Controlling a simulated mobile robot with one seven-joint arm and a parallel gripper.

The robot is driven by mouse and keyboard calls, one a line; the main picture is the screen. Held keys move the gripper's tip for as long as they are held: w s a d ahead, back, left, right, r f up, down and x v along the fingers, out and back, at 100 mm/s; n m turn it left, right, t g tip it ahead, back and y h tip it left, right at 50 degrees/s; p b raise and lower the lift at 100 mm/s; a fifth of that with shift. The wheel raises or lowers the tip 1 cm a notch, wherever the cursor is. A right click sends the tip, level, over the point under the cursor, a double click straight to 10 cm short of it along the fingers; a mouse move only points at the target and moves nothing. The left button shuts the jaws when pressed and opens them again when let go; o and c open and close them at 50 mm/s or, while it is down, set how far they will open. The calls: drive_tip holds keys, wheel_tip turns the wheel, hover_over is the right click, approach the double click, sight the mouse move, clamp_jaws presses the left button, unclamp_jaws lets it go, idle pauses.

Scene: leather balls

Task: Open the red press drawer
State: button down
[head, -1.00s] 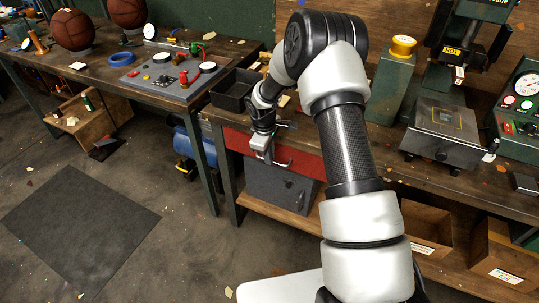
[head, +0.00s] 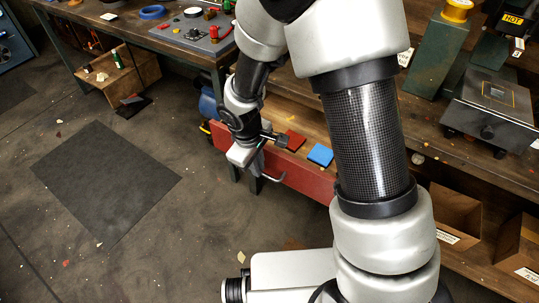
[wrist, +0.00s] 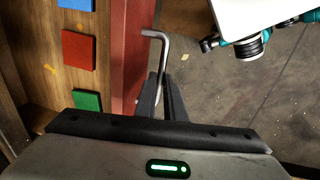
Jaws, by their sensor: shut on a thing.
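The red press drawer (head: 312,183) stands pulled out from under the bench in the head view. Its wooden inside shows, with a red square (head: 291,140) and a blue square (head: 320,155) lying in it. The wrist view shows its red front (wrist: 130,50) and a bent metal handle (wrist: 163,37). My gripper (wrist: 162,88) is shut on the handle, whose lower part is between the fingers. In the head view my gripper (head: 257,163) is at the drawer's front, and the wrist partly covers the drawer's left end.
A green square (wrist: 87,101) also lies in the drawer. A dark mat (head: 105,180) lies on open floor to the left. The press plate (head: 490,108) stands on the bench at right, above open wooden bins (head: 462,208). My white base is close below the drawer.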

drive_tip(key=shift+s+a+b, duration=0.2)
drive_tip(key=shift+s+a, duration=0.35)
drive_tip(key=shift+s, duration=0.2)
drive_tip(key=shift+s+a+b, duration=0.2)
drive_tip(key=shift+s+a, duration=0.3)
drive_tip(key=shift+s, duration=0.2)
drive_tip(key=c, duration=2.1)
unclamp_jaws()
drive_tip(key=s+r+p, duration=0.1)
drive_tip(key=r, duration=0.4)
drive_tip(key=a+r+p, duration=0.1)
drive_tip(key=r+p, duration=0.1)
drive_tip(key=r, duration=0.4)
drive_tip(key=s+a+r+p, duration=0.1)
drive_tip(key=r, duration=0.5)
drive_tip(key=shift+s+r, duration=0.1)
drive_tip(key=shift+s, duration=0.2)
